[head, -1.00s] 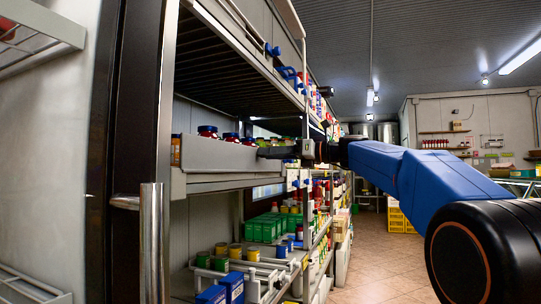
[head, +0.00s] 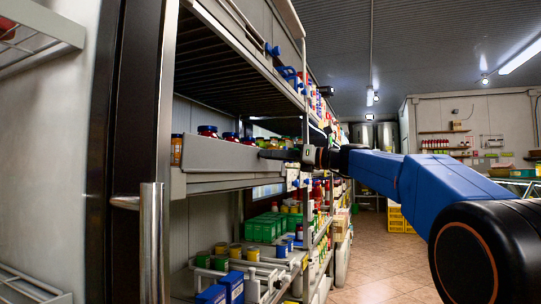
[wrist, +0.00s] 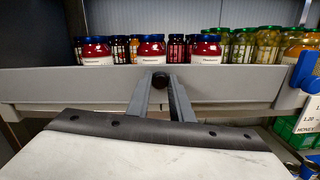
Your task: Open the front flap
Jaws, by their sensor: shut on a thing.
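The front flap is a long grey panel along the front of a shelf of jars (head: 215,155). It stands upright or nearly so and hides the lower part of the jars. In the head view my gripper (head: 280,154) reaches the flap's right part from the right, and the contact is too small to see clearly.
Red-filled jars (wrist: 151,47) and green-filled jars (wrist: 243,45) stand behind the flap. A blue clip (wrist: 305,70) is at the right end. A lower shelf holds cans and green boxes (head: 262,228). A metal upright handle (head: 151,240) stands near left. The aisle floor (head: 370,265) is clear.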

